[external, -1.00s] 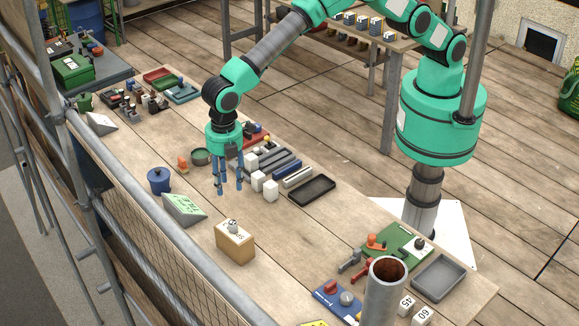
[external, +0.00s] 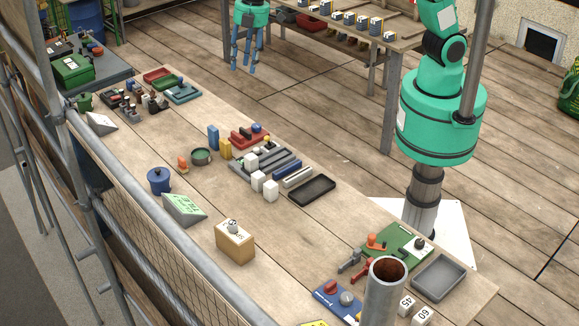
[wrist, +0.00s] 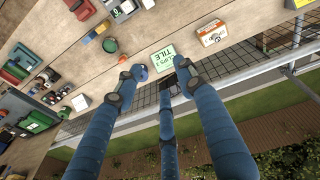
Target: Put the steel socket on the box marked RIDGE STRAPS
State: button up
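The tan box (external: 236,249) stands on the long workbench, its dark lettering too small to read fully. A small grey metallic piece (external: 233,228), apparently the steel socket, rests on its top. The box also shows at the upper right of the wrist view (wrist: 212,33). My gripper (external: 246,68) is at the upper middle of the external view, raised and well away from the box. Its blue fingers are spread apart in the wrist view (wrist: 160,82), with nothing held between them.
A green sign on a wedge (external: 184,208) and a blue lidded pot (external: 159,180) stand left of the box. White blocks (external: 264,185) and a black tray (external: 312,190) lie behind it. A scaffold rail (external: 180,250) runs along the front. Bench around the box is clear.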

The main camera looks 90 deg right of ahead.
jog(key=s+d+r+m+t, duration=0.1)
jog(key=s+d+r+m, duration=0.1)
jog(key=s+d+r, duration=0.4)
jog(key=s+d+r+m, duration=0.2)
jog(key=s+d, duration=0.3)
jog(key=d, duration=0.4)
jog(key=s+d+r+m+t, duration=0.1)
jog(key=s+d+r+m, duration=0.15)
jog(key=s+d, duration=0.35)
jog(key=s+d+f+m+t, duration=0.1)
jog(key=s+d+m, duration=0.1)
jog(key=s+d, duration=0.4)
jog(key=s+d+f+m, duration=0.2)
jog(key=s+d, duration=0.5)
jog(key=s, duration=0.8)
jog(key=shift+d+m+t+h, duration=0.2)
jog(key=shift+m+t+h, duration=0.2)
jog(key=shift+m, duration=0.15)
jog(key=shift+f, duration=0.1)
notch_tip(320, 180, down, 12)
jog(key=b, duration=1.1)
jog(key=shift+r+b, duration=0.25)
jog(key=shift+b, duration=0.05)
